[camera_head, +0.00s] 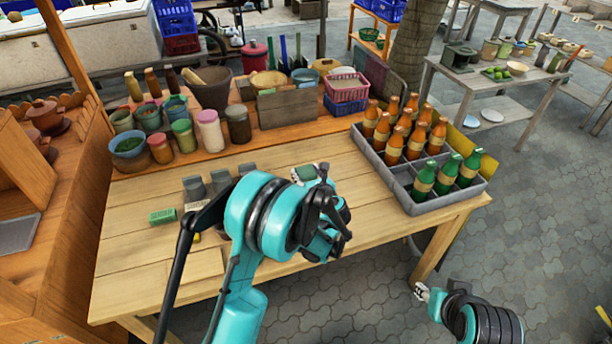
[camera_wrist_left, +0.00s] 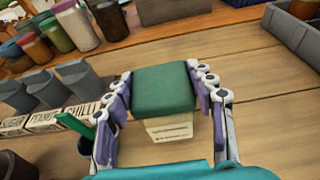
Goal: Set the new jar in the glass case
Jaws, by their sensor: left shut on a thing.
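In the left wrist view, my left gripper (camera_wrist_left: 163,100) is shut on a squarish thing with a dark green top (camera_wrist_left: 163,88) and a pale, lettered lower part. It could be the new jar, but its shape is hard to tell. Its distance from the table is unclear. I cannot make out a glass case for certain.
Grey containers (camera_head: 194,189) with lettered blocks and a small green box (camera_head: 163,216) stand left of my left arm. A grey crate (camera_head: 409,203) of orange and green bottles is right. Jars and baskets line the back. Bare table lies between.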

